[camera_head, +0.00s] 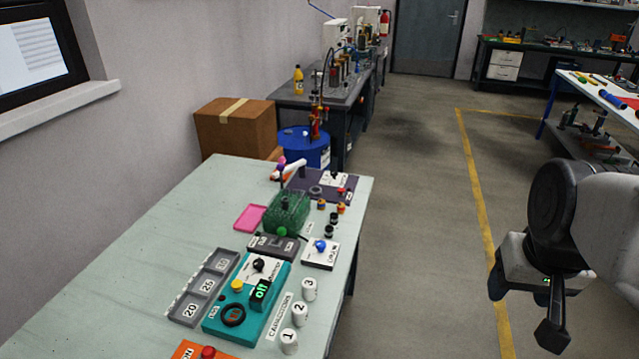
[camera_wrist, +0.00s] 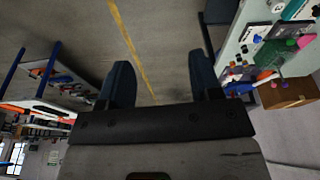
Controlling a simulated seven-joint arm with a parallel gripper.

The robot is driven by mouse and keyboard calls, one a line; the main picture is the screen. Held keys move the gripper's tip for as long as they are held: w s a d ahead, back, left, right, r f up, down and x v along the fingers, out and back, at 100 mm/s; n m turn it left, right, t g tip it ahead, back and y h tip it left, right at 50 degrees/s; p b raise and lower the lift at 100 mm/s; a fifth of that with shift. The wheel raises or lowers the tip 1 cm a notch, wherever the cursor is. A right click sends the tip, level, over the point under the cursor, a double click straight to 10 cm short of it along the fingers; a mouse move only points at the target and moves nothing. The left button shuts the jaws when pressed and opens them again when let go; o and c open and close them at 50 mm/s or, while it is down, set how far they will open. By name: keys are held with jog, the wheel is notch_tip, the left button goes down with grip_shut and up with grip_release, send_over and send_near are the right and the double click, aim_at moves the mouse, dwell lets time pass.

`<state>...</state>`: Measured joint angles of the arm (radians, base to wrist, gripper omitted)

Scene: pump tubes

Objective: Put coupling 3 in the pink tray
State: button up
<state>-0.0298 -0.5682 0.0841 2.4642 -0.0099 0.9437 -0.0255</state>
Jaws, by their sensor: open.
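A white cylinder marked 3 (camera_head: 309,289) stands upright near the right edge of the pale bench, behind similar cylinders marked 2 (camera_head: 300,314) and 1 (camera_head: 289,341). My gripper (camera_head: 523,308) is off to the right, over the floor and well apart from the bench. In the wrist view my gripper (camera_wrist: 161,80) has its fingers wide apart with nothing between them.
A teal device (camera_head: 247,306) and a grey sectioned tray (camera_head: 203,288) lie left of the cylinders. A green block (camera_head: 287,213), small dark and orange-capped parts, and a white box with a blue knob (camera_head: 320,252) stand nearby. The bench's left side is clear.

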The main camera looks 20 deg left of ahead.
jog(key=w+a+r+n, duration=0.15)
jog(key=w+a, duration=0.25)
jog(key=w, duration=0.4)
jog(key=w+a+r+n, duration=0.15)
jog(key=w+a, duration=0.25)
jog(key=w, duration=0.4)
jog(key=n+g, duration=0.2)
jog(key=n, duration=0.9)
send_over(285, 199)
notch_tip(285, 199, down, 23)
jog(key=shift+s+d+f, duration=0.1)
jog(key=shift+d, duration=0.05)
jog(key=shift+f, duration=0.1)
jog(key=shift+f, duration=1.25)
